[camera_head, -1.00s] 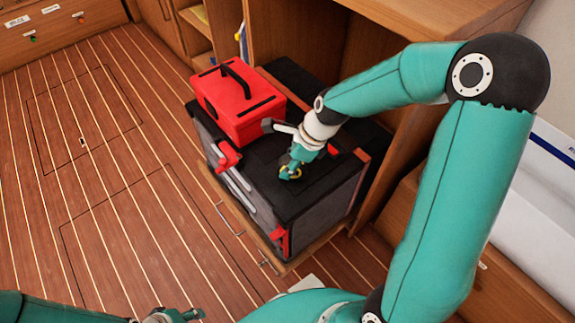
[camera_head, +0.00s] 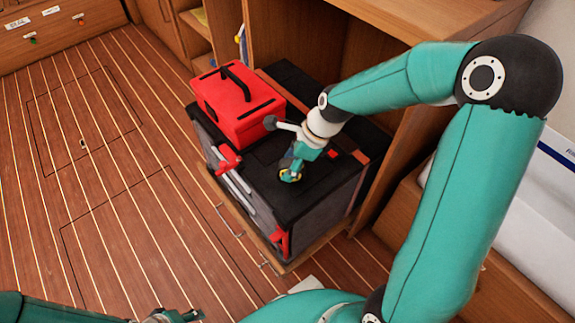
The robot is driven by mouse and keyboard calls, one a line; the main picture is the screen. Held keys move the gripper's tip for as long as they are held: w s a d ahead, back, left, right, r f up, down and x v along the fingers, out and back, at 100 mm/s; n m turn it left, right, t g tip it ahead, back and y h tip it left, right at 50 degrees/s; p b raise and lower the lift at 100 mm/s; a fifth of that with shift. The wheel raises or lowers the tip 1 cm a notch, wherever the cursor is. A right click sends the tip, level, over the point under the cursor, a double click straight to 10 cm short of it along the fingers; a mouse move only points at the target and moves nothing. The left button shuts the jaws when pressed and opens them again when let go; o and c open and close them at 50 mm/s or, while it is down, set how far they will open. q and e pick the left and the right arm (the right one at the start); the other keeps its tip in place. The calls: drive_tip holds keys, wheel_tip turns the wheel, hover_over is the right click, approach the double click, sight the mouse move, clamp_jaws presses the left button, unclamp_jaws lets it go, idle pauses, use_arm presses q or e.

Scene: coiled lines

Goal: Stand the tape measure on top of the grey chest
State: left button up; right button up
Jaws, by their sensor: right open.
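The grey chest (camera_head: 331,204) stands on the floor at the middle, with a black lid and red latches. A small yellow and dark thing, likely the tape measure (camera_head: 290,176), is on or just above the chest's lid. My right gripper (camera_head: 291,170) is open and right at it, pointing down over the lid. The gripper's fingers partly hide it, and I cannot tell whether it touches the lid. My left gripper (camera_head: 190,315) shows only in part at the bottom edge, low and away from the chest; its jaws are unclear.
A red toolbox (camera_head: 238,112) with a black handle sits on the far left part of the chest's lid. A wooden cabinet (camera_head: 300,40) stands behind and to the right. The planked floor (camera_head: 100,180) at the left is clear.

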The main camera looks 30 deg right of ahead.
use_arm(q)
wheel_tip(320, 180, up, 4)
drive_tip(key=p, duration=0.3)
drive_tip(key=shift+f, duration=0.2)
use_arm(e)
drive_tip(key=v, duration=1)
use_arm(q)
drive_tip(key=shift+s, duration=0.15)
use_arm(e)
drive_tip(key=shift+s, duration=0.15)
